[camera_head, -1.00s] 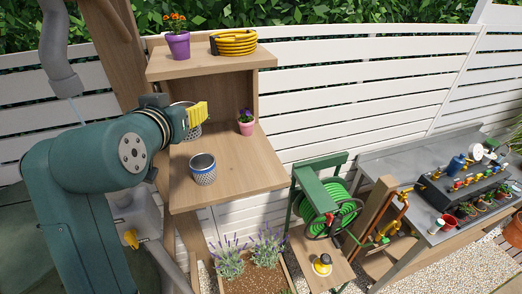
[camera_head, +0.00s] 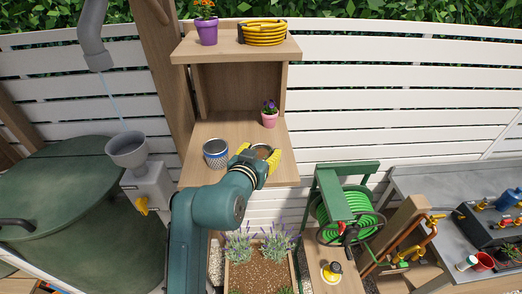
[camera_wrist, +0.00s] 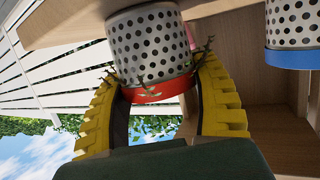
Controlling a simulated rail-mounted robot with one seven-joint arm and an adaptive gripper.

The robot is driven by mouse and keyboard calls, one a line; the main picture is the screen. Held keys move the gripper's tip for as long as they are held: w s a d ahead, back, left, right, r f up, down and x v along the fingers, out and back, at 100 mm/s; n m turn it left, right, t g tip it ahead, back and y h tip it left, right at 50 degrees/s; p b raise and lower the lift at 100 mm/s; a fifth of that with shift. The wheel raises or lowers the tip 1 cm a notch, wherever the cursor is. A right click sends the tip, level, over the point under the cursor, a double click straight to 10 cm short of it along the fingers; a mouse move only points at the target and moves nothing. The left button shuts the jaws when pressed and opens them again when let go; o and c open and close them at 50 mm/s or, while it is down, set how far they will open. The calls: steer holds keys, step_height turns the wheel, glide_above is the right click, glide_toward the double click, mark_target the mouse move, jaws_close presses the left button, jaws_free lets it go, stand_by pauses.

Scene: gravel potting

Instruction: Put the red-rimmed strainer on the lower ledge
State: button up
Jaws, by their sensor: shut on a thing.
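The red-rimmed strainer (camera_wrist: 150,50) is a pale can with dark holes. In the wrist view its red rim (camera_wrist: 160,92) lies between the yellow fingers of my gripper (camera_wrist: 160,105), which is shut on it. In the head view my gripper (camera_head: 259,160) holds the strainer (camera_head: 262,152) over the front right of the lower ledge (camera_head: 231,128). Whether its base touches the board cannot be told. The blue-rimmed strainer (camera_head: 215,152) stands upright to its left on the ledge; it also shows in the wrist view (camera_wrist: 290,30).
A pink pot (camera_head: 269,117) with purple flowers stands at the ledge's back right. The upper shelf (camera_head: 228,46) bears a purple pot (camera_head: 207,32) and a coiled yellow hose (camera_head: 263,34). A green hose reel (camera_head: 347,207) stands at the right. The ledge's back left is bare.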

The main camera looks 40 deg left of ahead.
steer(key=o, duration=0.7)
steer(key=shift+f, duration=0.1)
steer(key=o, duration=0.5)
